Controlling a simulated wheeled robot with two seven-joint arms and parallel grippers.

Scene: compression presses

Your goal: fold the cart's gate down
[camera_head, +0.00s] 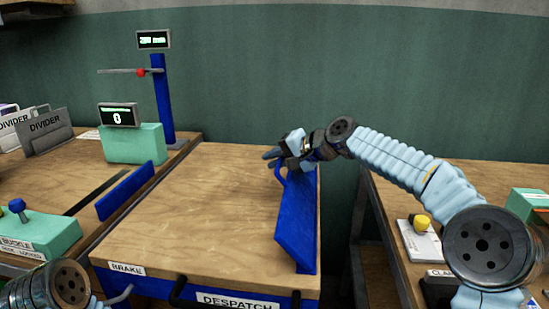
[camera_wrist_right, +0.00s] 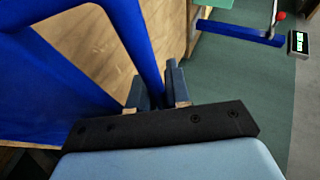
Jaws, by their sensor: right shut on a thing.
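The cart (camera_head: 190,220) has a wooden top and a blue front edge labelled BRAKE and DESPATCH. Its blue gate (camera_head: 297,225) stands up along the right edge of the top; I cannot tell its exact tilt. The gate also fills the left of the right wrist view (camera_wrist_right: 50,85). My right gripper (camera_head: 274,156) is at the gate's upper far end, shut on its blue handle (camera_head: 280,174). In the right wrist view the handle's bar (camera_wrist_right: 135,35) runs down to the fingers, which partly hide it. My left gripper is out of view; only part of my left arm shows at bottom left.
The cart top is bare. Left are a bench with a green display box (camera_head: 133,143), a blue post (camera_head: 162,95), a blue flap (camera_head: 126,191) and a buckle unit (camera_head: 40,232). A second bench (camera_head: 400,250) stands right, across a narrow dark gap. A green wall is behind.

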